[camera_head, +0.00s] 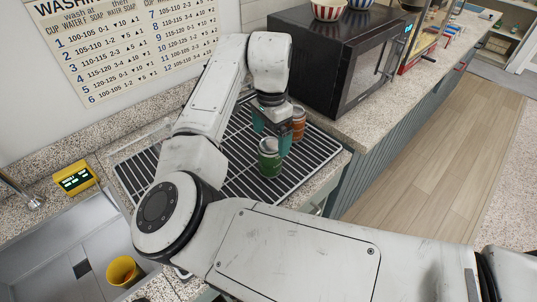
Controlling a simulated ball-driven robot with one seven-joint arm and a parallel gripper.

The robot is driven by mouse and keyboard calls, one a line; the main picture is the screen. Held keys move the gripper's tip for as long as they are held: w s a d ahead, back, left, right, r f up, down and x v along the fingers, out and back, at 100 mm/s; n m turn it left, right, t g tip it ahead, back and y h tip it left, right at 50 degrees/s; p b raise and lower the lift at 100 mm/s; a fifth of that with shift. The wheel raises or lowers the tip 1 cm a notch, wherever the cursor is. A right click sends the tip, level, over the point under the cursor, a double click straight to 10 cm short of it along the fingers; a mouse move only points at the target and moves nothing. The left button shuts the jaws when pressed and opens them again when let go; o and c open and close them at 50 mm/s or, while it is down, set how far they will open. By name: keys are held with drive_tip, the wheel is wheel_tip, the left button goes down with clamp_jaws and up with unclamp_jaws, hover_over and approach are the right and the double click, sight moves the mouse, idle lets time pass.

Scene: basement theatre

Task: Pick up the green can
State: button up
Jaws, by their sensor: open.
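No can is visibly held. An orange-brown can (298,123) stands right behind the gripper, partly hidden by it.
A black microwave (340,70) with striped bowls (329,9) on top stands behind the rack to the right. A sink with a yellow cup (122,270) is at lower left. A yellow timer (76,177) sits by the wall. The rack's front part is clear.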

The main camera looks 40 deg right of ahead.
sight(271, 157)
drive_tip(key=shift+f+p, duration=1.15)
drive_tip(key=shift+f, duration=3.1)
drive_tip(key=c, duration=1.1)
